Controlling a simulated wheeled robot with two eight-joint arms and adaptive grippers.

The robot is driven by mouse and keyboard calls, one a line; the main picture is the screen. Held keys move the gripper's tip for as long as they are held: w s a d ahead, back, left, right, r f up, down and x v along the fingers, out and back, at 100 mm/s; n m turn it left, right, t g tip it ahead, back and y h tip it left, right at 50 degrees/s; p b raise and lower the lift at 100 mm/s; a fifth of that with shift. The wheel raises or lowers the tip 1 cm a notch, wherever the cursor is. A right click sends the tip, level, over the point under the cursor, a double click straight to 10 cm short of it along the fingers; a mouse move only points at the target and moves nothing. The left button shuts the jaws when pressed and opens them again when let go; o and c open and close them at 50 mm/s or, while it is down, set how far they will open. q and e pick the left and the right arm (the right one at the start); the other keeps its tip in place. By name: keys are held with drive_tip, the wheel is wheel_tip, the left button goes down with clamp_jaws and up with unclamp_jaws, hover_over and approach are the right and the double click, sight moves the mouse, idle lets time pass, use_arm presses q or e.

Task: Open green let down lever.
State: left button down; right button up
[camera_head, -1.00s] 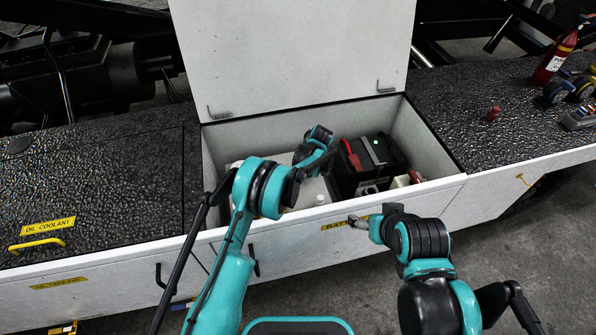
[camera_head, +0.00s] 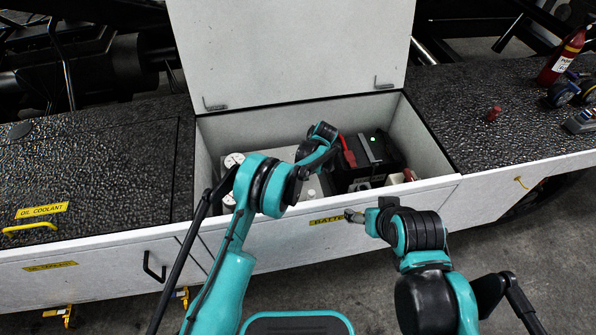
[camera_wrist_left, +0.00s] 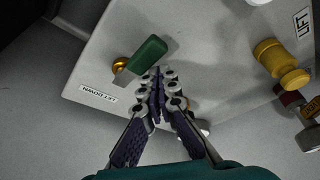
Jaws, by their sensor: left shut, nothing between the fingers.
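The green lever (camera_wrist_left: 148,53) shows in the left wrist view, on a pale panel beside a brass fitting (camera_wrist_left: 119,65).
A yellow knob (camera_wrist_left: 281,62) and a LIFT label (camera_wrist_left: 303,22) are at the panel's right. A black battery (camera_head: 366,156) with a red part stands in the compartment. The raised white lid (camera_head: 290,50) is behind. A red extinguisher (camera_head: 563,58) stands far right.

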use_arm(q)
drive_tip(key=shift+s+d, duration=0.15)
drive_tip(key=shift+d, duration=0.3)
use_arm(e)
drive_tip(key=shift+a, duration=0.1)
